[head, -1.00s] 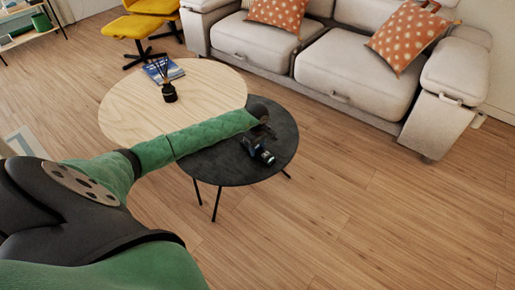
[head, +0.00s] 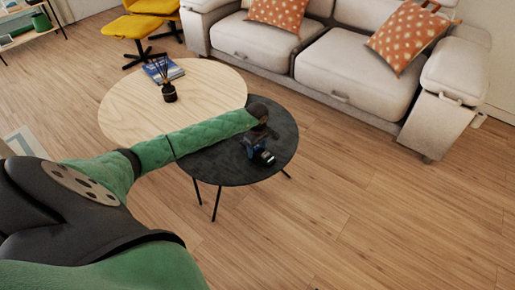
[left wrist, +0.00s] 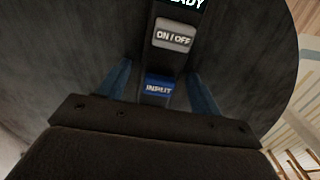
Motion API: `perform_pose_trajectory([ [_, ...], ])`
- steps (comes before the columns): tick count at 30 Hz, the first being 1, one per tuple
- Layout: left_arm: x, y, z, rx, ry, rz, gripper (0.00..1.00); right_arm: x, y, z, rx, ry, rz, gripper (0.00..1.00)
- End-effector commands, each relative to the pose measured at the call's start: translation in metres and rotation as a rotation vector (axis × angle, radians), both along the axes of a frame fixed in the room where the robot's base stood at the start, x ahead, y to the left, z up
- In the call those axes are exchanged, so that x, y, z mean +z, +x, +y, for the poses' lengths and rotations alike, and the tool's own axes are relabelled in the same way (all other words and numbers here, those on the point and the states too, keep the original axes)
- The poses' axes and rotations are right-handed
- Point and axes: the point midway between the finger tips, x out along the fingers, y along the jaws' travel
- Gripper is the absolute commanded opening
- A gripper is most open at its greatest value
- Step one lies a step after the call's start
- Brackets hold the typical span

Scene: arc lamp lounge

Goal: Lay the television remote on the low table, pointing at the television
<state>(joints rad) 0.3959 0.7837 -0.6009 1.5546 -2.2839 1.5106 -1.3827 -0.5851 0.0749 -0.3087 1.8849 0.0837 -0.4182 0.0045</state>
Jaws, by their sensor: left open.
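The television remote (left wrist: 172,38) is a dark bar with a grey ON/OFF button and a blue INPUT button, seen in the left wrist view. It lies over the round black low table (left wrist: 50,65), apparently flat on its top. My left gripper (left wrist: 160,90) is open, with one blue finger on each side of the remote and a gap visible at both sides. In the head view my left gripper (head: 259,150) is low over the black table (head: 215,170); the remote is hard to make out there. My right gripper and the television are not in view.
A larger round wooden table (head: 130,105) adjoins the black one, with a dark reed diffuser (head: 168,92) and blue books (head: 172,70). A beige sofa (head: 350,75) stands behind. The wooden floor (head: 400,220) at right is clear.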

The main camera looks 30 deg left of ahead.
Motion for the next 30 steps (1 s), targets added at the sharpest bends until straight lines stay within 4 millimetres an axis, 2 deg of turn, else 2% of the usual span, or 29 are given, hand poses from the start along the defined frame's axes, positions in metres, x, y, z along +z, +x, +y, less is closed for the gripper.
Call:
perform_pose_trajectory([
  [7, 0.004, 0.0, 0.0, 0.0, 0.0, 0.0, 0.65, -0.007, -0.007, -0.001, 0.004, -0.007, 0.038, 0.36],
  [15, 0.06, 0.001, 0.001, -0.001, 0.001, -0.003, 0.65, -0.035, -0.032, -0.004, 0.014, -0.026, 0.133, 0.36],
  [21, 0.096, 0.001, 0.001, 0.0, 0.002, -0.002, 0.65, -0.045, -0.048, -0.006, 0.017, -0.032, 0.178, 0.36],
  [24, 0.108, 0.001, 0.0, -0.001, 0.0, -0.001, 0.65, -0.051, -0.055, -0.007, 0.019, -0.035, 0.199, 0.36],
  [30, 0.121, 0.0, 0.0, 0.001, 0.001, 0.0, 0.65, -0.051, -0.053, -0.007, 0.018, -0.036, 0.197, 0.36],
])
